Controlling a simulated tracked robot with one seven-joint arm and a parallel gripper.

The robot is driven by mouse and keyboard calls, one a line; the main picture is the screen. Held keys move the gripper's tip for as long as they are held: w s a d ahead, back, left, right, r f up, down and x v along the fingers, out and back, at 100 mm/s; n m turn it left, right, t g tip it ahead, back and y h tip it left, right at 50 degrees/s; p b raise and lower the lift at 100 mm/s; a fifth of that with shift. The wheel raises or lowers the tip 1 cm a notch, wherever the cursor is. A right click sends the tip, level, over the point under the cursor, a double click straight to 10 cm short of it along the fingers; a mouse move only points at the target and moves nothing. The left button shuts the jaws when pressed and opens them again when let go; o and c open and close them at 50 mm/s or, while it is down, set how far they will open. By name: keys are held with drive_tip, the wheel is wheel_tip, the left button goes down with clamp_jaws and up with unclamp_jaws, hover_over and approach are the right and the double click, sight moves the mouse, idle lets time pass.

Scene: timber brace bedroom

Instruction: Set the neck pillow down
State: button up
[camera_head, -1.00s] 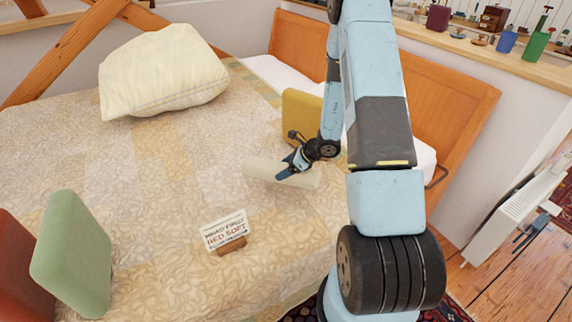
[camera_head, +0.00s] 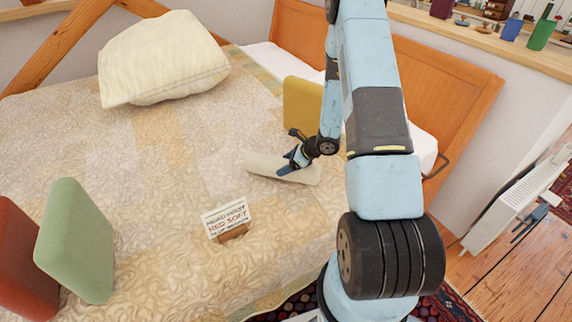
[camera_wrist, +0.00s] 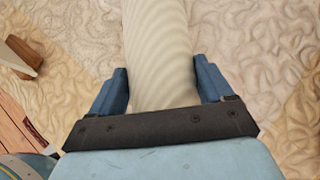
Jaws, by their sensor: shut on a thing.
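The neck pillow (camera_head: 262,165) is a cream, roll-shaped cushion over the quilt on the right part of the bed. My gripper (camera_head: 290,163) is shut on it near its middle, from above. In the wrist view the pillow (camera_wrist: 158,40) lies between the two blue fingers of my gripper (camera_wrist: 162,75), with ridged cloth showing. The pillow lies roughly level, at or just above the quilt; I cannot tell whether it touches. Its underside is hidden.
The quilted bed (camera_head: 150,165) has free room left of the pillow. A small lettered sign (camera_head: 226,216) stands in front of it. A yellow cushion (camera_head: 302,102) is behind, a large cream pillow (camera_head: 163,60) at the back left. Green (camera_head: 78,240) and red (camera_head: 22,260) cushions stand front left.

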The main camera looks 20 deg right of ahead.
drive_tip(key=shift+f, duration=0.5)
drive_tip(key=o, duration=1.3)
wheel_tip(320, 180, up, 10)
hover_over(312, 167)
drive_tip(key=shift+f, duration=0.15)
drive_tip(key=s+a+r+n+g, duration=0.1)
drive_tip(key=s+a+r+n, duration=0.2)
drive_tip(key=r, duration=0.5)
drive_tip(key=s+a+r+n+g, duration=0.1)
drive_tip(key=s+a+r+n, duration=0.15)
drive_tip(key=r+n, duration=0.35)
drive_tip(key=s+a+r+n, duration=0.1)
drive_tip(key=a+r+n, duration=0.25)
drive_tip(key=r, duration=0.55)
drive_tip(key=s+r+n+t+h, duration=0.2)
drive_tip(key=s+r+n+h, duration=0.5)
drive_tip(key=s+r+n, duration=0.5)
drive_tip(key=s+a+r, duration=0.1)
drive_tip(key=s+r, duration=0.3)
drive_tip(key=s, duration=0.3)
drive_tip(key=shift+s+t, duration=0.3)
